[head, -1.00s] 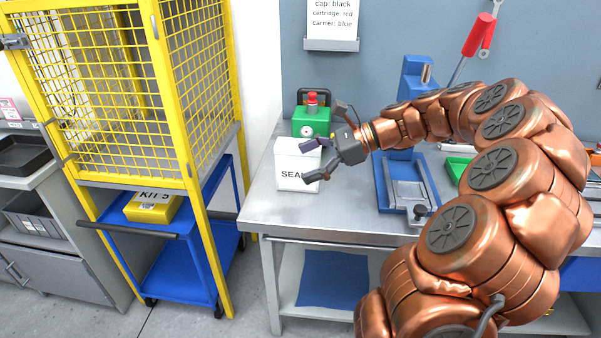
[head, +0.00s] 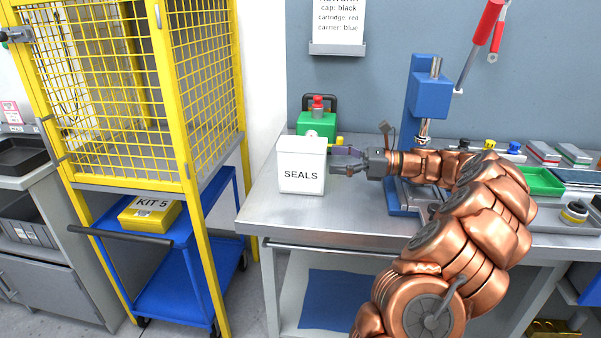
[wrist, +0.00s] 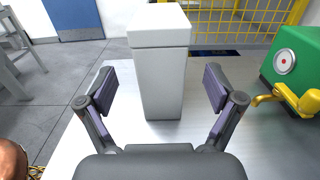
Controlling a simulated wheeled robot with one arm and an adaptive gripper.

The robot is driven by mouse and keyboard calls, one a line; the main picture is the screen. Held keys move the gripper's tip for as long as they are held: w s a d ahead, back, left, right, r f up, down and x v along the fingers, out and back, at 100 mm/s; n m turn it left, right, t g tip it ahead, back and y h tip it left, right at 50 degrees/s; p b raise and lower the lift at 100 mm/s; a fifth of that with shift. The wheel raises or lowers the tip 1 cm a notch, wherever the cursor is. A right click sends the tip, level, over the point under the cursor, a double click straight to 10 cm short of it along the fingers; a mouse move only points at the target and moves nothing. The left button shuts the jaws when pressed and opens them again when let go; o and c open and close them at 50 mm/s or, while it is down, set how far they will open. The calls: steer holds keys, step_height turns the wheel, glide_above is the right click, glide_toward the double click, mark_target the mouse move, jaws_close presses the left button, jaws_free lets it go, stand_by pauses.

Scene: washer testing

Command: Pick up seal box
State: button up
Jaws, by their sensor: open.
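The seal box (head: 301,172) is a white lidded box marked "SEALS". It stands upright at the left end of the metal workbench in the head view. My gripper (head: 343,161) is at its right side, level with its upper half. In the wrist view the box (wrist: 162,75) stands upright straight ahead, between and just beyond the open fingers of my gripper (wrist: 160,90). Gaps show on both sides of it, and I see no finger touching it.
A green device (head: 318,124) with a red knob and yellow fitting stands behind the box, on the right in the wrist view. A blue press (head: 430,92) stands to the right on the workbench (head: 262,208). A yellow mesh cage (head: 205,90) is at left.

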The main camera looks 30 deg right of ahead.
mark_target(307, 158)
steer(key=x, duration=0.5)
steer(key=b+x, duration=0.1)
steer(key=x, duration=0.1)
steer(key=shift+w+a+f, duration=0.1)
steer(key=shift+f, duration=0.2)
steer(key=c, duration=1.3)
steer(key=shift+c, duration=0.6)
steer(key=shift+r, duration=0.1)
